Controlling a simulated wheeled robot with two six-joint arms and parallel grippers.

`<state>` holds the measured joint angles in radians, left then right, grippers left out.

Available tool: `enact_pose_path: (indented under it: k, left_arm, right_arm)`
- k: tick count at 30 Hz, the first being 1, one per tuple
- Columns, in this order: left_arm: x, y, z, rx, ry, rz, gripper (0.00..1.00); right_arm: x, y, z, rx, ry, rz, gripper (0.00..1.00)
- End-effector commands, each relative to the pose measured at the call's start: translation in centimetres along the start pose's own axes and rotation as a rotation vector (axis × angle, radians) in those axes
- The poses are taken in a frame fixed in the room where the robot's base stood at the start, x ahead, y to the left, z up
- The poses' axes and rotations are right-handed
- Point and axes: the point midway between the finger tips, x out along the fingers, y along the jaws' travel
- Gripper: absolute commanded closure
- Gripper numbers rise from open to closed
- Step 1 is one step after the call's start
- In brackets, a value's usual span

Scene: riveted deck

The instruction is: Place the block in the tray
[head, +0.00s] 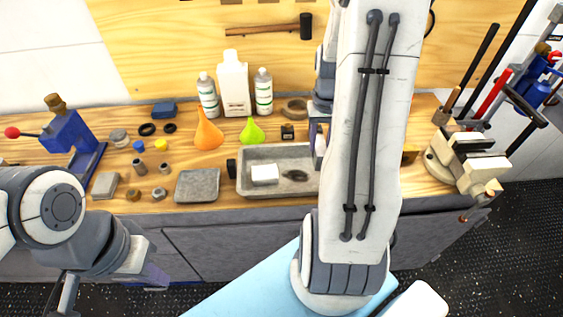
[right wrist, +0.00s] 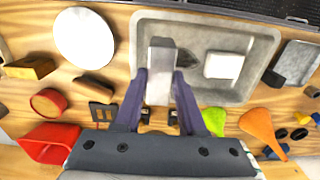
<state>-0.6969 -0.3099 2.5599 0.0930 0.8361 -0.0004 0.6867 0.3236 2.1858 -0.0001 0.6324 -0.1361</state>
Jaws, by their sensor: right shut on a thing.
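The grey metal tray (head: 247,186) lies on the wooden bench; it also fills the top of the right wrist view (right wrist: 255,36). My right gripper (right wrist: 161,82) is shut on a pale grey block (right wrist: 160,62), over the tray's near rim in that view. Whether the block touches the tray is unclear. In the head view, my right arm hides much of the tray's right side. A white block (head: 264,174) lies inside the tray, also visible in the right wrist view (right wrist: 223,66). My left gripper (head: 152,272) is low at left, away from the tray, its jaw opening unclear.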

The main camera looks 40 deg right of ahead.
Motion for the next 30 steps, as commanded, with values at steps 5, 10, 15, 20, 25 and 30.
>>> enact_pose_path:
  k: [5,10,15,20,25,30]
  left_arm:
    - [-1.1,0.1,-0.1,0.0,0.0,0.0,1.0]
    - [-1.8,0.1,-0.1,0.0,0.0,0.0,1.0]
    - [-2.0,0.1,-0.1,-0.001,0.0,0.0,1.0]
    - [-2.5,0.2,-0.1,-0.001,0.0,0.0,1.0]
    - [-3.0,0.2,-0.2,-0.001,0.0,0.0,1.0]
    - [-3.0,0.2,-0.1,-0.001,0.0,0.0,1.0]
  right_arm:
    - [2.3,-4.0,-1.0,-0.005,-0.006,0.0,1.0]
    - [4.3,-7.2,-1.8,-0.003,-0.003,0.0,1.0]
    - [5.3,-8.7,-2.3,0.0,0.001,0.0,1.0]
    - [6.8,-9.0,-2.3,0.0,-0.004,0.0,1.0]
    - [9.0,-9.0,-2.3,-0.001,-0.002,0.0,1.0]
    - [9.5,-8.9,-2.4,-0.001,0.002,0.0,1.0]
